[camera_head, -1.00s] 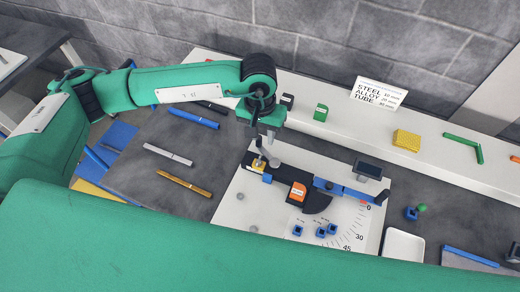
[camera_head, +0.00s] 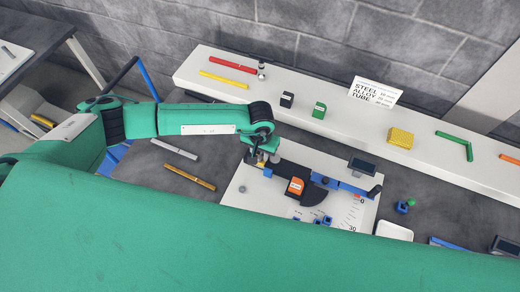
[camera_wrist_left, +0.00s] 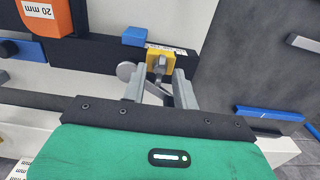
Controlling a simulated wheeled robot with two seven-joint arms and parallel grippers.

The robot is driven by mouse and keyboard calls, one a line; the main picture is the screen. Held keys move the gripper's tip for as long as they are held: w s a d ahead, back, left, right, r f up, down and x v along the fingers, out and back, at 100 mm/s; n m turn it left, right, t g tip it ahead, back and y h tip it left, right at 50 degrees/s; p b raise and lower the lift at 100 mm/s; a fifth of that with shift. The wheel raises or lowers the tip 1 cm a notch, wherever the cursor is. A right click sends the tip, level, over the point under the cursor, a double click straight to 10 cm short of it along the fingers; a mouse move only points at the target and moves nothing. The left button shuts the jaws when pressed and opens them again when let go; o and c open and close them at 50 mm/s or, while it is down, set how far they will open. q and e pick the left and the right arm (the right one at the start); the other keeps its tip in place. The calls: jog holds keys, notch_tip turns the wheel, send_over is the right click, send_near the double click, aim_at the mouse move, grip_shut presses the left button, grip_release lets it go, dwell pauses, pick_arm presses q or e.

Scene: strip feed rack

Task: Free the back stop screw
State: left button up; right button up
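The back stop is a small yellow block on the dark rail (camera_wrist_left: 95,52). A grey screw (camera_wrist_left: 159,66) stands on the yellow block (camera_wrist_left: 168,57), with a round grey disc (camera_wrist_left: 126,70) beside it. In the head view the yellow block (camera_head: 262,165) is mostly hidden under my left gripper (camera_head: 262,155). In the left wrist view my left gripper (camera_wrist_left: 163,82) has its fingers apart, with the screw between or just beyond the tips. I cannot tell whether they touch it. My right gripper is not in view.
An orange 20 mm block (camera_head: 295,187) sits by the rail on the white plate (camera_head: 240,203). A blue clamp arm (camera_head: 340,185) lies to the right. Grey and gold bars (camera_head: 190,177) lie on the dark table at left. A white shelf (camera_head: 330,125) runs behind.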

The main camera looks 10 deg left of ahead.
pick_arm(q)
jog(key=shift+f, duration=0.15)
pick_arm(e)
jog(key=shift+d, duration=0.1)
